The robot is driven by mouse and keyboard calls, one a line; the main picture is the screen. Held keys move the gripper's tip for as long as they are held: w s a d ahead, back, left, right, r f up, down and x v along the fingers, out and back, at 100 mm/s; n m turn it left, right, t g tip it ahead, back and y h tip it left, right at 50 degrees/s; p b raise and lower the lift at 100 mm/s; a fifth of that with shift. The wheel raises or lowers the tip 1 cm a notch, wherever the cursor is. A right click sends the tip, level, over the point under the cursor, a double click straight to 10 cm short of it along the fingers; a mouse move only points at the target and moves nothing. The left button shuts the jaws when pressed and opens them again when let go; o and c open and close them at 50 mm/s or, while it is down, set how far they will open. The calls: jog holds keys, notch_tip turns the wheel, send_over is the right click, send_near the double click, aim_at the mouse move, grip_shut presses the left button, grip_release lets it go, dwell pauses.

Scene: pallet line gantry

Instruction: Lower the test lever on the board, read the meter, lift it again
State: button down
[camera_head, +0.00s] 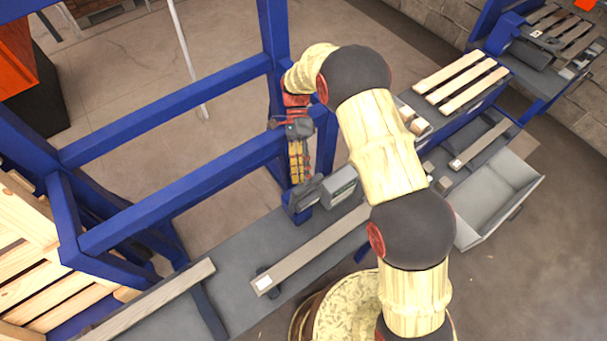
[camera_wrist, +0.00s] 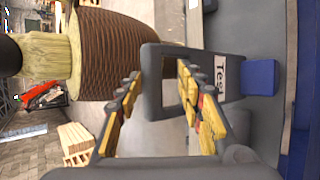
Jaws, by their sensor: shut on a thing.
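My gripper (camera_head: 300,180), with yellow finger pads, points down at the dark grey test lever (camera_head: 308,190) beside the blue frame. In the wrist view my gripper (camera_wrist: 160,85) has one finger on each side of the lever's dark grey loop-shaped handle (camera_wrist: 152,85), and is shut on it. A label reading "Test" (camera_wrist: 219,75) shows beside the handle. A grey box with a pale face (camera_head: 341,186), seemingly the meter, stands just right of the lever in the head view. Its reading is too small to make out. I cannot tell whether the lever is up or down.
Blue gantry beams (camera_head: 185,193) run close to my gripper on the left. A long plank (camera_head: 310,250) lies on the grey bench in front. A grey open bin (camera_head: 495,200) and slatted pallet boards (camera_head: 460,80) are at the right. Open floor shows behind the beams.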

jog(key=shift+s+f, duration=0.1)
jog(key=shift+f, duration=0.55)
jog(key=c, duration=1.6)
grip_release()
jog(key=shift+c, duration=0.2)
jog(key=shift+w+a, duration=0.15)
jog(key=shift+w, duration=0.05)
jog(key=shift+w+r, duration=0.1)
jog(key=shift+r, duration=0.05)
notch_tip(320, 180, up, 10)
jog(key=shift+r, duration=0.15)
